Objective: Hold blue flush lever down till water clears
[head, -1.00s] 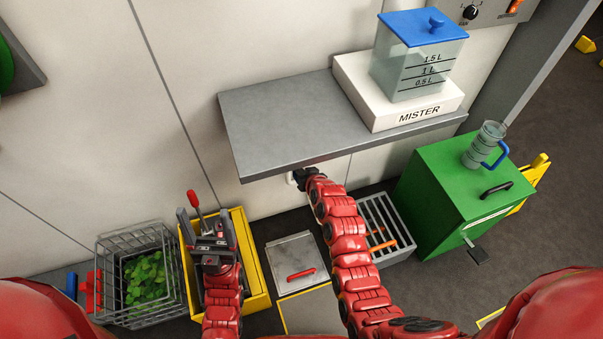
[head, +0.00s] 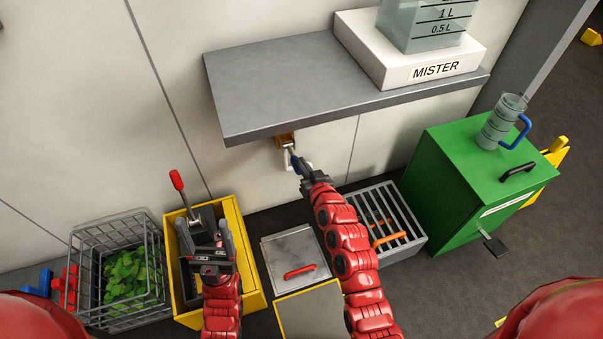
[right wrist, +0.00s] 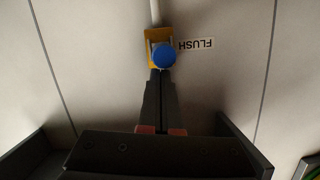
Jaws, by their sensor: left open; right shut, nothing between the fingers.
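The blue flush lever (head: 294,158) hangs from a brass-coloured valve (head: 285,141) on the wall, just under the shelf's front edge. In the right wrist view its round blue end (right wrist: 164,56) sits just beyond my fingertips, beside a "FLUSH" label (right wrist: 196,43). My right gripper (head: 304,172) is shut and empty, with its tips at the lever's lower end; I cannot tell whether they touch. My left gripper (head: 208,236) is open and empty over the yellow bin. No flowing water is visible.
A grey shelf (head: 270,90) overhangs the lever and carries the MISTER base (head: 372,57) with a clear tank (head: 413,28). Below stand a wire basket (head: 84,262), yellow bin (head: 247,258), metal lid (head: 292,258), slatted crate (head: 405,215) and green cabinet (head: 447,165).

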